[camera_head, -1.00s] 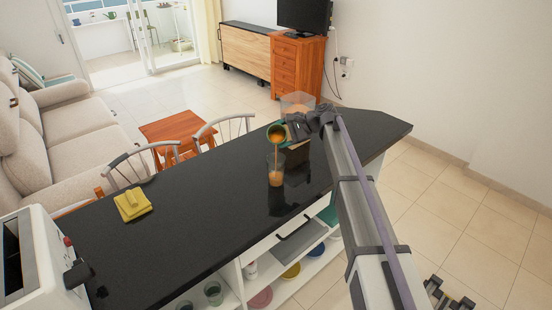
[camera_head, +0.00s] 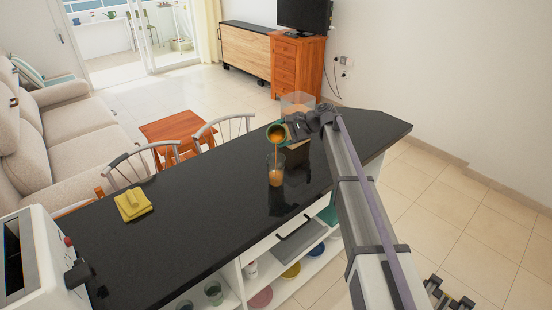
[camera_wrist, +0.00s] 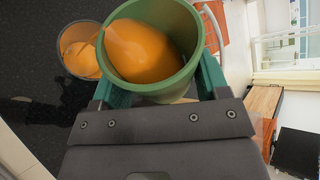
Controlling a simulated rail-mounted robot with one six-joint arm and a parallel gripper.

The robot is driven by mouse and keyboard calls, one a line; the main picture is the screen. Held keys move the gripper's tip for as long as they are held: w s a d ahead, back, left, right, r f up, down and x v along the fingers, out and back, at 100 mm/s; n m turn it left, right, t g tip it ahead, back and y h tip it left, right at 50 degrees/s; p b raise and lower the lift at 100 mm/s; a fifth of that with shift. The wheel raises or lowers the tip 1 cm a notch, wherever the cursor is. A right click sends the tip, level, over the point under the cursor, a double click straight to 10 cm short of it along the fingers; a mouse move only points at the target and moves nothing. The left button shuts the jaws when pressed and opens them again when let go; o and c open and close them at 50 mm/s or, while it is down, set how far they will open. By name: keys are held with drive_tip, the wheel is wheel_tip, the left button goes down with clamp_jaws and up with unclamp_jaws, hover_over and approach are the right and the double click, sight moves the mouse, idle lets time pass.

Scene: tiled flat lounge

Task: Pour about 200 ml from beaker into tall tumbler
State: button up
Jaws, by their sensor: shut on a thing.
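My gripper (camera_wrist: 158,92) is shut on the green beaker (camera_wrist: 178,82), which holds orange liquid. In the head view the beaker (camera_head: 276,131) is tilted, its mouth toward the camera, above the black counter. The tall tumbler (camera_head: 275,168) is clear and stands upright on the counter below and in front of the beaker, with orange liquid in its lower part. In the wrist view the tumbler (camera_wrist: 66,66) shows at the left, partly hidden behind the beaker's rim.
The black counter (camera_head: 200,200) carries a folded yellow cloth (camera_head: 133,204) at left and a white appliance (camera_head: 40,262) at the near left. A clear container (camera_head: 297,103) stands behind my gripper. The counter between cloth and tumbler is clear. Chairs (camera_head: 228,128) stand behind the counter.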

drive_tip(key=shift+r, duration=0.15)
idle(1.0)
drive_tip(key=shift+s+f+n+t+b, duration=0.1)
drive_tip(key=shift+f+n+t+b, duration=0.3)
drive_tip(key=shift+n+t, duration=0.3)
idle(2.3)
drive_tip(key=shift+s+r+n+t, duration=0.2)
drive_tip(key=shift+r+n+t, duration=0.25)
drive_tip(key=shift+t, duration=0.25)
idle(2.2)
drive_tip(key=shift+f, duration=0.1)
idle(0.8)
